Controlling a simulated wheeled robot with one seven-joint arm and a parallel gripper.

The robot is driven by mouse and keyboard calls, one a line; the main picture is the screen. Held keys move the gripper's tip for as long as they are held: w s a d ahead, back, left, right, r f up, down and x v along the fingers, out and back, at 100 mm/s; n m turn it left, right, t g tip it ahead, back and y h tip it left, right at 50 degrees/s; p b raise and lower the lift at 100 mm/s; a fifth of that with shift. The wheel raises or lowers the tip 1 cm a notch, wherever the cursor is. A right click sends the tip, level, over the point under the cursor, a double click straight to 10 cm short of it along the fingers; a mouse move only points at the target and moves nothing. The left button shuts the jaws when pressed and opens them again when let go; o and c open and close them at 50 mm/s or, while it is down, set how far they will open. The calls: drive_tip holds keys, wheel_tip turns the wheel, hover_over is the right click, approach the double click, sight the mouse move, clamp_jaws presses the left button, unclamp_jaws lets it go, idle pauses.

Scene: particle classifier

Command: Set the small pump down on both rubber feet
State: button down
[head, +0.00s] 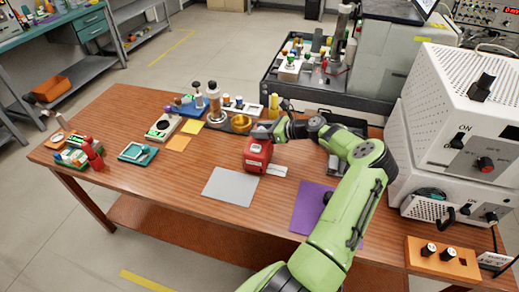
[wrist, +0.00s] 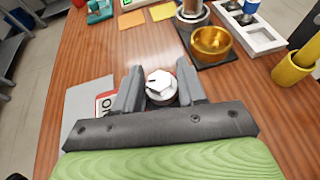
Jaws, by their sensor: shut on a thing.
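The small pump looks to be the red box-like body (head: 257,157) in the head view, right of the grey mat (head: 230,188). My gripper (head: 264,132) comes over its top from the right. In the wrist view my gripper (wrist: 160,88) is shut, with a white faceted knob (wrist: 160,84) between its fingers. A red-edged label with black letters (wrist: 105,102) shows beside the left finger. The rubber feet are not discernible, and I cannot tell whether the pump's underside touches the table.
A gold bowl (head: 241,123) and a yellow cup (head: 274,104) stand behind the pump. A purple mat (head: 315,200) lies front right, partly under my arm. White boxed instruments (head: 455,110) stand at the right.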

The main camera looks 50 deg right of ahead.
drive_tip(key=shift+s+f, duration=0.1)
drive_tip(key=shift+f, duration=0.15)
